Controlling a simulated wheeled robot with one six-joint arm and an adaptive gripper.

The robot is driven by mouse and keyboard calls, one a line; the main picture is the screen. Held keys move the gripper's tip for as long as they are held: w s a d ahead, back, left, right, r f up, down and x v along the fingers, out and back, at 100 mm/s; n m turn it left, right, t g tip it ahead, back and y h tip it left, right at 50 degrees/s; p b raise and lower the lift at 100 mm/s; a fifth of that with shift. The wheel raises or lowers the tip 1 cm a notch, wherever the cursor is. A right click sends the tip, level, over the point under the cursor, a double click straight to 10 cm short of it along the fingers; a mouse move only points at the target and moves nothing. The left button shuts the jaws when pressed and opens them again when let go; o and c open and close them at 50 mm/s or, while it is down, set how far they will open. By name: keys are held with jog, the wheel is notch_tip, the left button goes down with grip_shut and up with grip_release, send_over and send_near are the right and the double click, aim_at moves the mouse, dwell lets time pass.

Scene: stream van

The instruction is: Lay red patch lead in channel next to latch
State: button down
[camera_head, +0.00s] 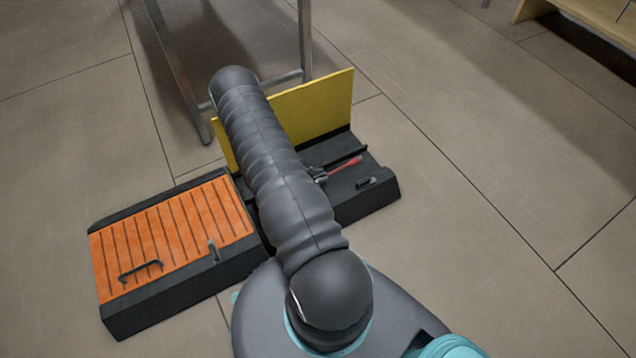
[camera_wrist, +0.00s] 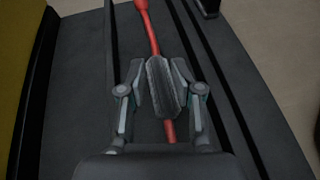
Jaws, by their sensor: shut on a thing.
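The red patch lead (camera_wrist: 150,30) shows in the wrist view, running from a thicker red end at the top down between my fingers. My gripper (camera_wrist: 166,88) is shut on the lead, and a short red length shows below the fingers. In the head view the lead (camera_head: 345,163) sticks out to the right of my gripper (camera_head: 318,174). The lead is over the dark case (camera_head: 378,203), between two dark ridges (camera_wrist: 201,50) that border a channel. I cannot tell whether it touches the channel floor. A small black latch (camera_head: 366,183) is on the case's right part.
A yellow panel (camera_head: 325,105) stands upright behind the case. A black box with an orange slatted top (camera_head: 170,240) and a black handle is on the left. A metal-legged frame (camera_head: 176,70) stands behind. My arm hides the case's left part.

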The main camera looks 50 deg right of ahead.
jog(key=shift+f, duration=1.95)
jog(key=shift+f+b, duration=0.15)
jog(key=shift+b, duration=0.25)
jog(key=c, duration=0.8)
grip_release()
